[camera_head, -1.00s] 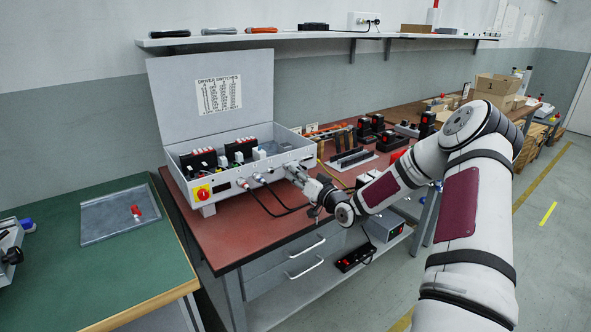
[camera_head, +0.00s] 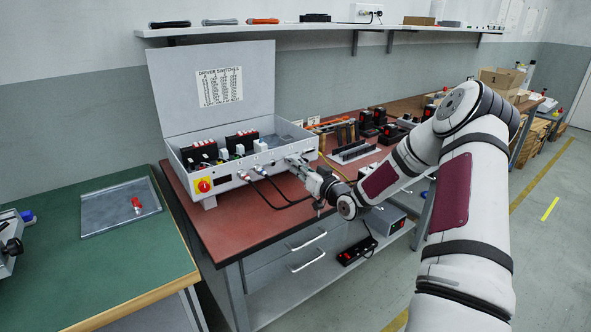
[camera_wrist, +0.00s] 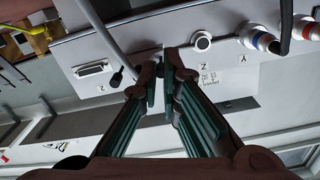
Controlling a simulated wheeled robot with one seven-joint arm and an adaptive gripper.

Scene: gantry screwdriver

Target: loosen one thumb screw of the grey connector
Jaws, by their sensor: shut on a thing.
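My gripper (camera_wrist: 162,76) is shut at the front panel of the grey control box (camera_wrist: 225,22), between an empty D-shaped socket and a round socket. The thing between its tips is mostly hidden; it appears to be a thumb screw of the grey connector. A grey cable (camera_wrist: 97,30) runs down to the left of the tips. A small black knob (camera_wrist: 117,78) shows left of the fingers. In the head view my gripper (camera_head: 296,161) is at the right part of the box front, and the connector is too small to make out.
An empty D-shaped socket (camera_wrist: 94,69) is left of the fingers. A round socket (camera_wrist: 202,41) and cable plugs (camera_wrist: 260,40) are to the right. The red bench top (camera_head: 235,225) has free room in front of the box; black cables (camera_head: 283,204) lie there.

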